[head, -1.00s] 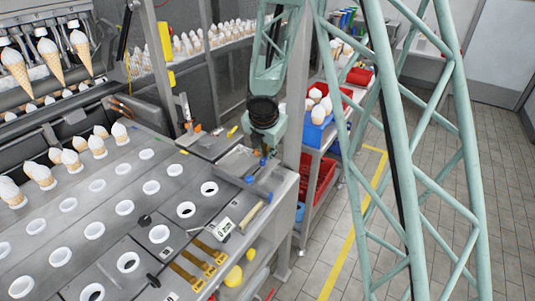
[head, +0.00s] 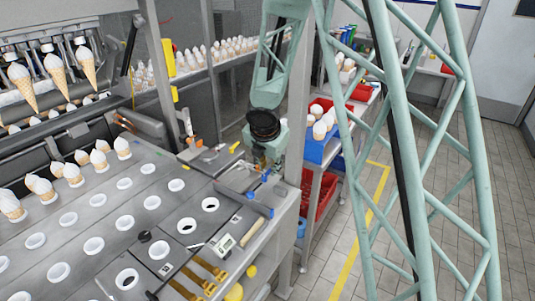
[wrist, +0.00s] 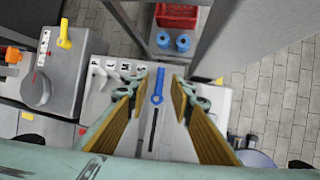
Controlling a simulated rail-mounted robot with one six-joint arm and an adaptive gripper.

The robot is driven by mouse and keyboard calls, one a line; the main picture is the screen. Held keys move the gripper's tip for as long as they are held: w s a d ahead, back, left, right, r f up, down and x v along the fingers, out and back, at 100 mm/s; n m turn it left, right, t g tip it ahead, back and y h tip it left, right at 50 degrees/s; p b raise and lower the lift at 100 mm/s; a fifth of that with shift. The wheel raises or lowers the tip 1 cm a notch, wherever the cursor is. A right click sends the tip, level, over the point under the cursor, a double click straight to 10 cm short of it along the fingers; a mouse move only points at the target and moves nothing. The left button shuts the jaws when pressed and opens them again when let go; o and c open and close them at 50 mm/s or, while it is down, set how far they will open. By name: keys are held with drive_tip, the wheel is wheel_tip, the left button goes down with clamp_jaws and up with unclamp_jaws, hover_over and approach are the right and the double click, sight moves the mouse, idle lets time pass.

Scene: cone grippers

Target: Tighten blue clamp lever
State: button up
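The blue clamp lever (wrist: 158,86) shows in the wrist view as a short blue bar with a round end, above a dark slot in a light plate marked with letters. My gripper (wrist: 158,92) is open, with one tan-padded finger on each side of the lever and visible gaps between. In the head view my gripper (head: 266,160) hangs over the machine's right rear corner. Small blue parts show near its tips there, but I cannot tell which is the lever.
A grey knob (wrist: 38,90) and a yellow lever (wrist: 65,35) are at the left in the wrist view. A grey post (wrist: 225,35) rises at the right.

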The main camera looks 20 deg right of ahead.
drive_tip(key=v, duration=1)
drive_tip(key=shift+r, duration=0.15)
drive_tip(key=shift+s, duration=0.1)
idle(0.6)
drive_tip(key=s+d+r+m, duration=0.3)
drive_tip(key=s+r+m, duration=0.45)
drive_tip(key=s, duration=0.35)
drive_tip(key=s+d+r+m, duration=0.2)
drive_tip(key=s+r+m, duration=0.4)
drive_tip(key=s+r, duration=0.35)
drive_tip(key=s+a+r+m+y, duration=0.1)
drive_tip(key=s+m, duration=0.5)
drive_tip(key=s, duration=0.7)
drive_tip(key=s+a+r+m, duration=0.2)
drive_tip(key=s+m, duration=0.5)
drive_tip(key=s, duration=0.6)
drive_tip(key=shift+a+r+g+y, duration=0.25)
drive_tip(key=shift+a+g+y, duration=0.05)
drive_tip(key=shift+a+y, duration=0.15)
